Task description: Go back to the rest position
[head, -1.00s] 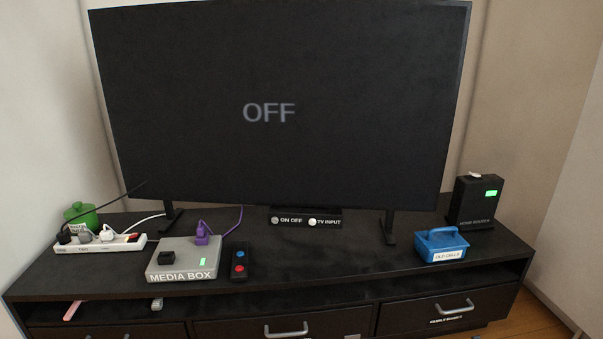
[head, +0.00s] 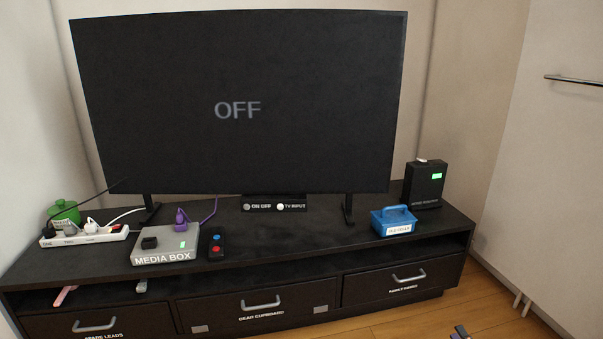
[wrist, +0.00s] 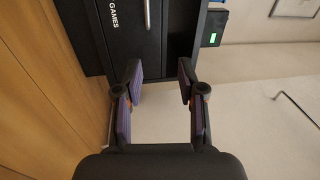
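My gripper (wrist: 160,78) is open and empty in the wrist view, its two purple-padded fingers apart. Between and beyond the fingers are the pale wall and the end of the black TV cabinet (wrist: 152,22), seen sideways. A small dark piece at the bottom edge of the head view may be the tip of my gripper; too little shows to tell. No object touches the fingers.
The cabinet (head: 300,240) carries the TV (head: 240,105) showing OFF, a power strip (head: 85,236), media box (head: 165,246), remote (head: 216,244), blue basket (head: 394,222) and black router (head: 424,184). The drawers look shut.

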